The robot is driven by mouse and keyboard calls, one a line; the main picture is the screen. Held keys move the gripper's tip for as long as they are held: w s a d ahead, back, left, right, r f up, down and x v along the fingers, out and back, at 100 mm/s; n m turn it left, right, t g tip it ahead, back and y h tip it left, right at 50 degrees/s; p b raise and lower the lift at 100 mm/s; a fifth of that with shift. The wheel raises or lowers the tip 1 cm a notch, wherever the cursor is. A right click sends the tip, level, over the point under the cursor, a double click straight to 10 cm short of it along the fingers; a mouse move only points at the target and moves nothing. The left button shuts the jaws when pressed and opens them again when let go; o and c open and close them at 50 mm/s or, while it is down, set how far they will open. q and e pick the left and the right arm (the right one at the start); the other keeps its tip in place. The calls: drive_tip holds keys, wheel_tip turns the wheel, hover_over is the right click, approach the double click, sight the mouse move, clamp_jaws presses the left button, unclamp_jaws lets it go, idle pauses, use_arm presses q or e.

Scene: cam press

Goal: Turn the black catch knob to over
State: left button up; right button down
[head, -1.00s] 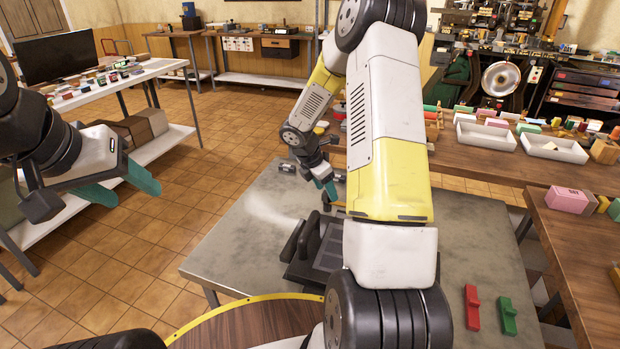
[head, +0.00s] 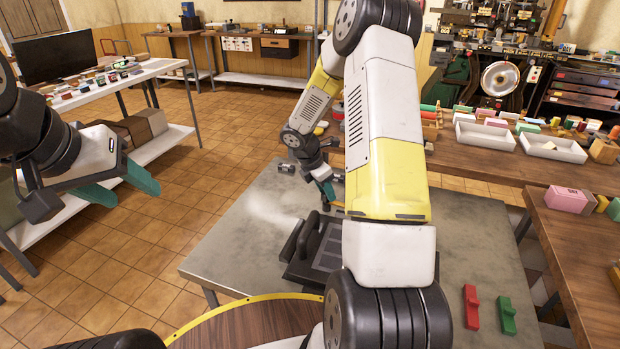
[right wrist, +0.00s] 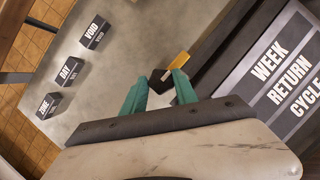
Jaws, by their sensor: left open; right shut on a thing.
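The black catch knob (right wrist: 158,80) shows in the right wrist view between the teal fingertips of my right gripper (right wrist: 161,84). The gripper is shut on it, and the fingers hide part of its sides. A yellow-orange piece (right wrist: 181,64) sticks out beside the knob. In the head view my right gripper (head: 328,188) is over the metal table, beyond the dark press (head: 306,258), and the knob cannot be made out there. My left gripper (head: 125,188) is open and empty at the left, away from the press.
Dark blocks lettered VOID (right wrist: 95,32) and TIDE (right wrist: 48,106) stand on the metal table (head: 240,235). A plate lettered WEEK, RETURN, CYCLE (right wrist: 285,75) lies right of my right gripper. Red (head: 471,307) and green (head: 507,314) pieces lie at the table's right.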

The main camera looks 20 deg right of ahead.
drive_tip(key=m+g, duration=0.1)
drive_tip(key=m, duration=0.1)
drive_tip(key=m+g, duration=0.1)
drive_tip(key=m, duration=0.2)
drive_tip(key=shift+w, duration=0.2)
drive_tip(key=m+g, duration=0.1)
drive_tip(key=m, duration=0.2)
drive_tip(key=shift+m, duration=0.4)
drive_tip(key=m, duration=0.2)
drive_tip(key=m+g+y, duration=0.1)
drive_tip(key=m, duration=0.1)
drive_tip(key=shift+w+d+m+g, duration=0.1)
drive_tip(key=shift+w+m+g, duration=0.05)
drive_tip(key=shift+m+g, duration=0.15)
drive_tip(key=shift+d+m+g+y, duration=0.15)
drive_tip(key=shift+m+y, duration=0.3)
drive_tip(key=shift+m, duration=0.5)
drive_tip(key=shift+m+g+y, duration=0.25)
drive_tip(key=shift+m+y, duration=0.2)
drive_tip(key=shift+m, duration=0.5)
drive_tip(key=c, duration=0.9)
unclamp_jaws()
drive_tip(key=shift+c, duration=0.2)
